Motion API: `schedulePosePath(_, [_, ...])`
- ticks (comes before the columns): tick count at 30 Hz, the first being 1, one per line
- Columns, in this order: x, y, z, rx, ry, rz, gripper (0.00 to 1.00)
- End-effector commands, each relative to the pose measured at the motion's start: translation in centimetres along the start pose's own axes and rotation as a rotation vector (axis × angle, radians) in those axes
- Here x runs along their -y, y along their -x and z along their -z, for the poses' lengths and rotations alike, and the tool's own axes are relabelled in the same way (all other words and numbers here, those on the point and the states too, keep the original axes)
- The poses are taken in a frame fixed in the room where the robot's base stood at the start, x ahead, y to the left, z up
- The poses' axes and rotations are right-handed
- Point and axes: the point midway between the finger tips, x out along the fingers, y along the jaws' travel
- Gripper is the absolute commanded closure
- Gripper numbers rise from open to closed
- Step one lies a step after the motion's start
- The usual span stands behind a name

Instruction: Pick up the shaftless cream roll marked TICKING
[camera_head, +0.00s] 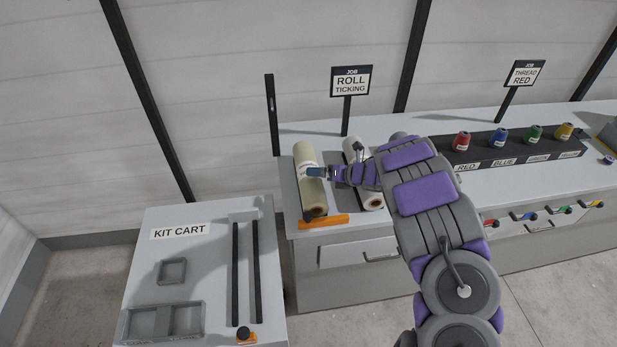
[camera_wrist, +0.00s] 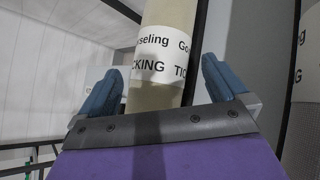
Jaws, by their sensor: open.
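The cream roll (camera_head: 306,165) lies on the left end of the counter in the head view, with no shaft showing from its near end. In the wrist view the cream roll (camera_wrist: 168,25) carries a white label reading in part "CKING". My gripper (camera_head: 314,172) is above the middle of this roll in the head view. In the wrist view my gripper (camera_wrist: 155,85) is open, with one blue finger on each side of the labelled part. I cannot tell whether the fingers touch the roll.
A second, whiter roll (camera_head: 351,150) lies just right, partly behind my arm. An orange block (camera_head: 335,221) sits at the rolls' near end. A sign reading ROLL TICKING (camera_head: 351,80) stands behind. The kit cart (camera_head: 190,270) is at left. Thread cones stand on a dark rack (camera_head: 520,149) at right.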

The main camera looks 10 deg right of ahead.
Motion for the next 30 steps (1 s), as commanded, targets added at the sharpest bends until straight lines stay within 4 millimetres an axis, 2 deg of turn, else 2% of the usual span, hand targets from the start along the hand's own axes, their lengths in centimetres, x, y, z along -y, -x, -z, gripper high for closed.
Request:
schedulePosePath(5, [0.0, -1.4, 0.1, -0.001, -0.001, 0.001, 0.00])
schedulePosePath(13, [-0.1, -5.0, 0.3, -0.003, 0.000, 0.000, 0.00])
schedulePosePath(21, [0.1, -5.2, 0.2, -0.002, 0.000, 0.002, 0.00])
schedulePosePath(30, [0.1, -5.1, 0.2, -0.002, 0.000, 0.003, 0.29])
